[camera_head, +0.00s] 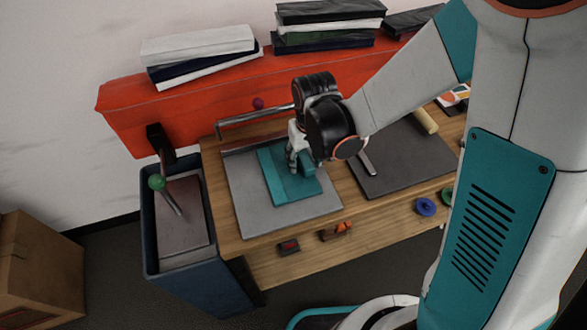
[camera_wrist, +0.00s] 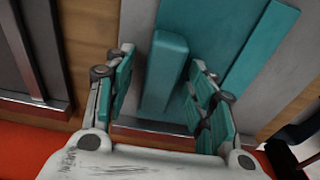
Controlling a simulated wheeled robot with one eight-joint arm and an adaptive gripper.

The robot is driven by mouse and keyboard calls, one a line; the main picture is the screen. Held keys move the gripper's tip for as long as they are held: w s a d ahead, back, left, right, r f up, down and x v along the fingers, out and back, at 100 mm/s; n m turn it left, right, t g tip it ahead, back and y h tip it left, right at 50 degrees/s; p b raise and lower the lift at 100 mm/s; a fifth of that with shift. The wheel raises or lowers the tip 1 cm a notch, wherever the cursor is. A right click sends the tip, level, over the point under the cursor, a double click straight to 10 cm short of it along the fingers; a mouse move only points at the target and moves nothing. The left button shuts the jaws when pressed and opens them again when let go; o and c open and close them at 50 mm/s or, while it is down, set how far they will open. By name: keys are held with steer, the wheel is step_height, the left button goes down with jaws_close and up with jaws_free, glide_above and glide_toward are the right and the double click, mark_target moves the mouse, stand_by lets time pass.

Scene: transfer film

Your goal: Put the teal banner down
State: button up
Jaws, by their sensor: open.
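The teal banner (camera_head: 277,177) lies flat on the grey plate (camera_head: 250,218) at the left of the wooden table. In the wrist view the banner (camera_wrist: 263,45) shows as a flat teal sheet with a raised teal block (camera_wrist: 166,55). My gripper (camera_head: 300,162) is low over the banner's right part. In the wrist view my gripper (camera_wrist: 163,88) is open, with one teal-padded finger on each side of the block. A gap shows between the block and the fingers. My gripper hides part of the banner in the head view.
A dark plate (camera_head: 400,165) lies to the right on the table (camera_head: 300,252). A metal bar (camera_head: 250,116) stands behind the grey plate, before the red-orange ledge (camera_head: 125,97) with stacks on it. A blue bin (camera_head: 195,285) with a green-knobbed lever (camera_head: 157,182) stands at left.

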stand_by(0.4)
steer(key=shift+d, duration=0.1)
steer(key=c, duration=1.1)
steer(key=shift+f, duration=0.1)
jaws_close()
